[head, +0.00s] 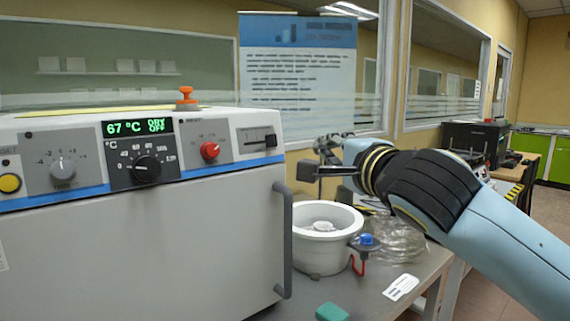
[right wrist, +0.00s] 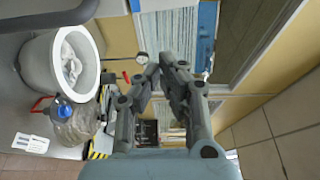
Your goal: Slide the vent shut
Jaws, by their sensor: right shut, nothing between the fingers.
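The slider does not show in the wrist view. My left gripper is not in view.
A vertical grey door handle (head: 284,240) sticks out below the slider. A white bowl-shaped vessel (head: 326,240) and a blue-topped item (head: 364,241) stand on the bench right of the oven. Free air surrounds my right gripper.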

